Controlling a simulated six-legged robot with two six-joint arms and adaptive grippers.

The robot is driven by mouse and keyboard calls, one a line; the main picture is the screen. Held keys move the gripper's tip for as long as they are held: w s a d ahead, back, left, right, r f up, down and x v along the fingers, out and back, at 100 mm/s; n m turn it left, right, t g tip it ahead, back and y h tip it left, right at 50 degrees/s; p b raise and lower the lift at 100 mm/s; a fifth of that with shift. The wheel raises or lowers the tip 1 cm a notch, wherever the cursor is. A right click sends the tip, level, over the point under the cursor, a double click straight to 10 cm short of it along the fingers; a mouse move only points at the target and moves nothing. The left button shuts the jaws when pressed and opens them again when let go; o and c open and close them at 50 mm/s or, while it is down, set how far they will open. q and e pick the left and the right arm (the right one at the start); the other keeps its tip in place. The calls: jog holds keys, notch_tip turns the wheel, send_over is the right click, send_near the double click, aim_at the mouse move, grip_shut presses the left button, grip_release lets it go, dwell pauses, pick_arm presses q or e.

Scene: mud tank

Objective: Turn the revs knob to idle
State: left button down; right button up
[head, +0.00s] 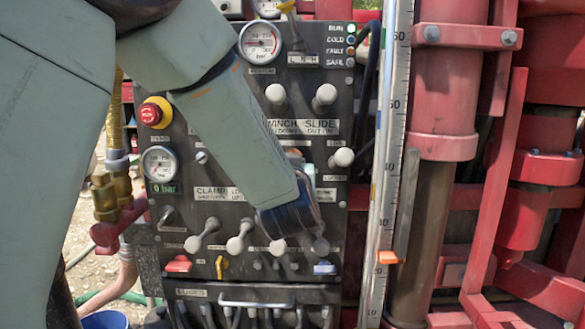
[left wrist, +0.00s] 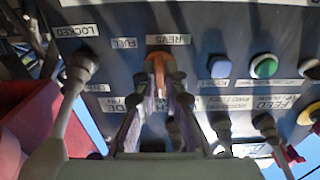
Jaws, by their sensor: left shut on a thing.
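The revs knob (left wrist: 160,62) is orange and sits on the dark panel beside the REVS label (left wrist: 168,39) in the left wrist view. My left gripper (left wrist: 164,92) has its two fingers at either side of the knob and is shut on it. A FULL label (left wrist: 124,43) is to the left of the knob. The knob's exact pointing direction is hard to tell. In the head view my left gripper (head: 290,217) is in front of the panel's lower right part, and the arm hides most of what is behind it. My right gripper is not in view.
Pale levers (head: 276,94) stand out from the control panel (head: 225,120) around my arm. A red stop button (head: 152,114) is on its left. A scaled upright rule (head: 390,150) and red pipes (head: 443,90) stand to the right.

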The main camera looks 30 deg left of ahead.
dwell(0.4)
pick_arm(q)
jog(key=c, duration=1.7)
grip_release()
jog(key=shift+c, duration=0.2)
jog(key=o, duration=0.3)
jog(key=shift+s+d+r, duration=0.1)
jog(key=shift+s, duration=0.15)
jog(key=shift+w, duration=0.1)
jog(key=v, duration=0.7)
jog(key=shift+d, duration=0.1)
